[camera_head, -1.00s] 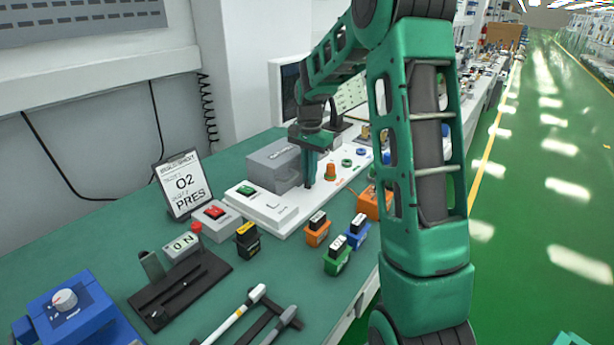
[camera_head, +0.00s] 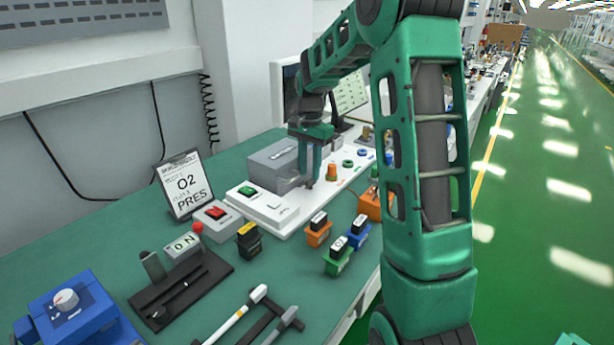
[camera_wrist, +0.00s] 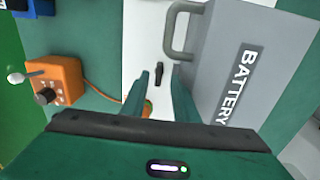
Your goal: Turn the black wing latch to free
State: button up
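The black wing latch (camera_wrist: 160,77) shows in the wrist view as a small narrow dark piece on the white panel (camera_wrist: 139,40). It lies beside the grey battery box (camera_wrist: 225,60). My gripper (camera_wrist: 161,74) is open, with one green finger to each side of the latch in the picture and a gap to both. I cannot tell how far the fingertips are above the panel. In the head view my gripper (camera_head: 309,184) points down at the white panel, just right of the grey box (camera_head: 275,158). I cannot make out the latch there.
An orange knob (camera_head: 332,172) stands on the panel close to the right of my fingers. An orange box (camera_wrist: 68,80) with a black knob and cable is at the left in the wrist view. Several small coloured blocks (camera_head: 318,233) stand in front of the panel.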

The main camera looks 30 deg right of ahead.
notch_tip(320, 180, up, 8)
jog(key=shift+r, duration=0.15)
dwell(0.6)
jog(key=s+a+f+n, duration=0.1)
jog(key=s+n, duration=0.1)
jog(key=s, duration=1)
jog(key=s+a+f+n, duration=0.2)
jog(key=s+n, duration=0.1)
jog(key=s, duration=0.9)
jog(key=s+a+f+n, duration=0.2)
jog(key=s, duration=1.1)
jog(key=shift+f+n, duration=0.25)
jog(key=shift+n, duration=0.15)
jog(key=shift+w, duration=0.1)
